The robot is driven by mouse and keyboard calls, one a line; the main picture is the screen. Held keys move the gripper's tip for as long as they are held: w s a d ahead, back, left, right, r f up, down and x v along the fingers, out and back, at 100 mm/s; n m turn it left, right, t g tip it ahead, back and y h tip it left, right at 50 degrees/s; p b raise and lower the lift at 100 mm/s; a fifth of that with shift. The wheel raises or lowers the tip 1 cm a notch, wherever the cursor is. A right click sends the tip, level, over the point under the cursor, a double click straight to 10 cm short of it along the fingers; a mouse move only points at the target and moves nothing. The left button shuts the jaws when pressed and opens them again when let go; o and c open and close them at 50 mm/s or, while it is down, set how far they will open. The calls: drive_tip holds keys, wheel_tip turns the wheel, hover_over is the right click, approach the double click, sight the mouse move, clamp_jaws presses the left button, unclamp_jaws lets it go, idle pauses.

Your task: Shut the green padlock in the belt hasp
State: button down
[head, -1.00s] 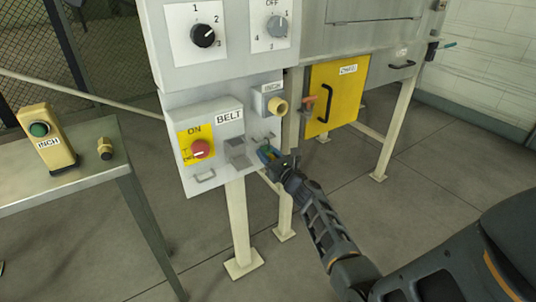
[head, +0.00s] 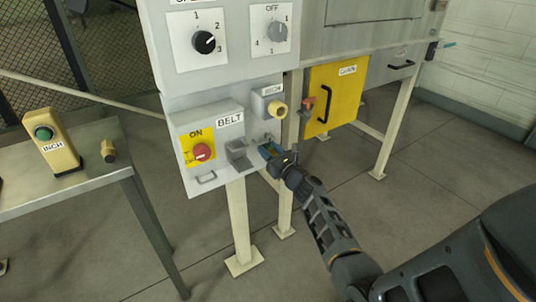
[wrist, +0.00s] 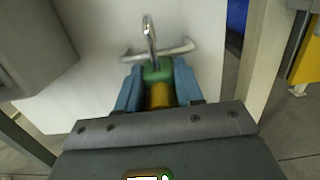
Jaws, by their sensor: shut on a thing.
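The green padlock (wrist: 157,73) is between the blue fingers of my gripper (wrist: 157,92), which is shut on it. Its shackle (wrist: 149,38) points up and away from me, and a yellow-brass part shows at its near end. The shackle crosses a metal bar handle (wrist: 172,50) on the pale panel; I cannot tell whether it passes around the bar. In the head view my gripper (head: 270,150) is at the lower right of the BELT box (head: 218,160), and the padlock is mostly hidden there. I cannot make out the belt hasp for certain.
An INCH socket (head: 276,109) sits above my gripper. A yellow door (head: 332,98) is to the right. A table (head: 70,166) stands at the left.

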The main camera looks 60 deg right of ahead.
drive_tip(key=p+v, duration=0.1)
drive_tip(key=v, duration=0.6)
drive_tip(key=shift+s, duration=0.15)
idle(0.9)
drive_tip(key=shift+a, duration=0.15)
